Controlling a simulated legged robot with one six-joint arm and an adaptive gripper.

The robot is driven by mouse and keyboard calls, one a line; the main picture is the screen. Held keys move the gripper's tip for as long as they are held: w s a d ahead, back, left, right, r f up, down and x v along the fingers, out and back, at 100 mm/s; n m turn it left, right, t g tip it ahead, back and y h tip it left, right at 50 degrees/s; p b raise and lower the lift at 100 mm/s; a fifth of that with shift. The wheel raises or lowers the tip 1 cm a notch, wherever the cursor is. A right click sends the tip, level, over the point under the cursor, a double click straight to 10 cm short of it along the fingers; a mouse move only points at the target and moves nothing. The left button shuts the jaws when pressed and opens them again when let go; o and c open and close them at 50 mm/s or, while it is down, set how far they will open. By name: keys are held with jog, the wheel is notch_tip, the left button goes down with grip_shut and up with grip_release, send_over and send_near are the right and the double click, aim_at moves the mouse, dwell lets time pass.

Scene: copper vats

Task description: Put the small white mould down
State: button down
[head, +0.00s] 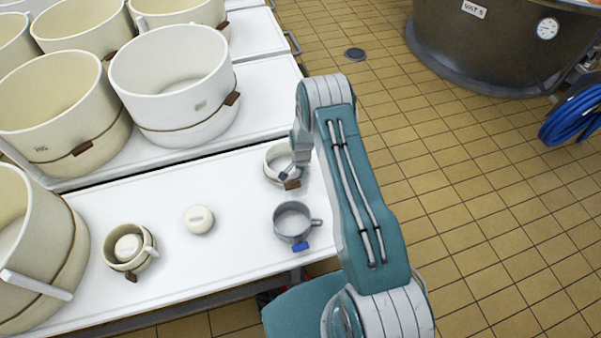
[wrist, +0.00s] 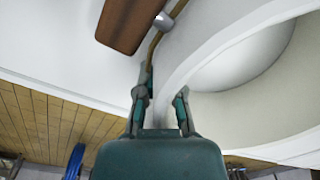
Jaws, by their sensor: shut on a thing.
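The small white mould (head: 276,158) is near the right part of the white table, with a brown tag on its side. My gripper (head: 287,173) is shut on its near right wall. In the wrist view the two fingers (wrist: 165,98) pinch the wall of the mould (wrist: 215,55), one outside and one inside. The brown tag (wrist: 128,20) hangs beside them. The mould looks upright and empty. I cannot tell whether its base touches the table or is slightly above it.
On the white table (head: 240,190) stand a grey metal pot (head: 292,222) close in front, a white round piece (head: 199,220) and a small cream mould (head: 122,249). Large white and cream moulds (head: 175,85) crowd the left and back. A copper vat (head: 490,45) stands right.

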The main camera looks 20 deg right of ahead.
jog(key=c, duration=0.8)
grip_release()
jog(key=shift+o, duration=0.2)
jog(key=shift+r, duration=0.1)
